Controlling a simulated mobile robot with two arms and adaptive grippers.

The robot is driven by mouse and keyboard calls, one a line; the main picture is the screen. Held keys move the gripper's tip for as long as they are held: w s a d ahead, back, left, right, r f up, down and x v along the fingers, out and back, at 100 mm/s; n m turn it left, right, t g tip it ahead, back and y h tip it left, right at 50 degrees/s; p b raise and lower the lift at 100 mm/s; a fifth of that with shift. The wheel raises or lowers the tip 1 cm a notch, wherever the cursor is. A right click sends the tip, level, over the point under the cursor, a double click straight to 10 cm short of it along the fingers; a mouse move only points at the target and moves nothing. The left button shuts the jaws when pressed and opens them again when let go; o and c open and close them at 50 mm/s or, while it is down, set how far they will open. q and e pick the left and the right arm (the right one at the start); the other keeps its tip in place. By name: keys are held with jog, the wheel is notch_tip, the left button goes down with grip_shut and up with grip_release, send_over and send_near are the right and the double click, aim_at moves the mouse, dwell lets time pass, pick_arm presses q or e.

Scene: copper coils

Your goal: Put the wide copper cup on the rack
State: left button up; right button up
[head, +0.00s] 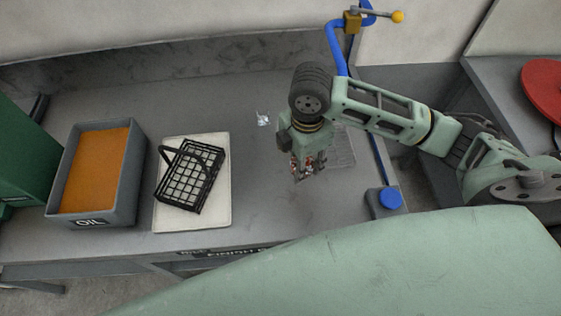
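My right gripper (308,167) points down at the middle of the table, reaching in from the right. Small copper-coloured bits show at its fingertips; the fingers hide most of this, so I cannot tell whether it is the wide copper cup or whether they are shut on it. A black wire rack (190,178) with a raised handle sits on a white tray (165,219) left of the gripper. My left gripper is not in view.
A grey bin marked OIL (121,192) with orange contents stands left of the tray. A small shiny piece (263,119) lies behind the gripper. A blue-knobbed block (391,198) and a blue upright pipe (337,50) are at the right. The table between tray and gripper is clear.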

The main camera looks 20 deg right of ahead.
aim_at(268, 166)
jog(key=shift+s+d+r, duration=0.7)
jog(key=shift+s+d, duration=0.05)
jog(key=m, duration=0.2)
jog(key=r+m+b, duration=0.1)
jog(key=shift+w+a+r, duration=0.1)
jog(key=shift+w+a, duration=0.15)
jog(key=shift+a, duration=0.15)
jog(key=m, duration=0.2)
jog(key=r+m+b, duration=0.1)
jog(key=a+r+m, duration=0.1)
jog(key=m, duration=0.1)
jog(key=shift+m, duration=0.3)
jog(key=m, duration=0.2)
jog(key=r+m+b, duration=0.1)
jog(key=m, duration=0.2)
jog(key=shift+s+a+r+m+b, duration=0.15)
jog(key=shift+a+r+m+b, duration=0.15)
jog(key=shift+a+r, duration=0.1)
jog(key=m, duration=0.1)
jog(key=r+m, duration=0.1)
jog(key=m, duration=0.3)
jog(key=shift+s+r+b, duration=0.3)
jog(key=shift+s+b, duration=0.1)
jog(key=shift+f, duration=0.1)
